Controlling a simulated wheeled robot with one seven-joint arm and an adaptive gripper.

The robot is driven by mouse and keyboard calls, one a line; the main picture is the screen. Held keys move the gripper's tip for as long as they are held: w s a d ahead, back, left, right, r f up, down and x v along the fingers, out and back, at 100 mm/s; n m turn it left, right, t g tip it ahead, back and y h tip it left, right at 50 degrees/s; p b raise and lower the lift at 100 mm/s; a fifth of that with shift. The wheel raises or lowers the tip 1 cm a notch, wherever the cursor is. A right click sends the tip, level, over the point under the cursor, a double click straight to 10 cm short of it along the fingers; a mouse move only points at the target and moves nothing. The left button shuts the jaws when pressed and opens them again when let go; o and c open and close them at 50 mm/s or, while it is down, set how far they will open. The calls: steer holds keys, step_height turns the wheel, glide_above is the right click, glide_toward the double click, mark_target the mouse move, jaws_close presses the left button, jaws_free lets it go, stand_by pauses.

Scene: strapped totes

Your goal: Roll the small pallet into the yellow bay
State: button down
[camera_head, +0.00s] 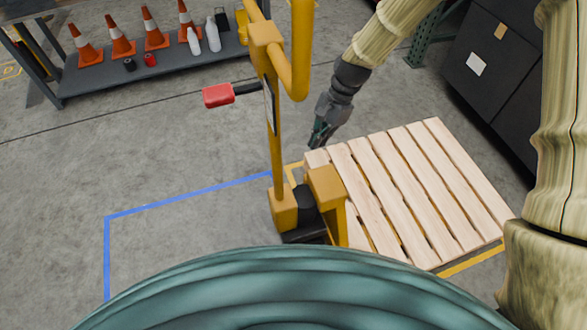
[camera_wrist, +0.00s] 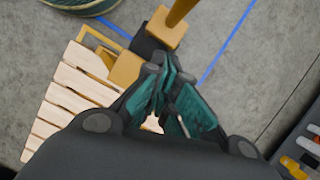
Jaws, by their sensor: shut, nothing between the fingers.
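The small wooden pallet (camera_head: 415,190) lies flat at the right in the head view, over the yellow floor marking (camera_head: 470,262); yellow lines show at its near right edge and far left corner. My gripper (camera_head: 316,142) is shut and empty, pointing down beyond the jack, near the pallet's far left corner. In the wrist view the pallet (camera_wrist: 65,100) is left of my gripper (camera_wrist: 165,105).
A blue floor outline (camera_head: 106,250) lies left of the jack, with bare floor inside. A grey shelf (camera_head: 75,85) with orange cones (camera_head: 121,38) and white bottles stands at the back left. Dark cabinets (camera_head: 490,70) stand at the back right.

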steer(key=s+a+f+b, duration=0.1)
steer(key=s+a+f, duration=0.2)
steer(key=a+f, duration=0.4)
steer(key=shift+f, duration=0.15)
stand_by(0.6)
steer(key=shift+a, duration=0.1)
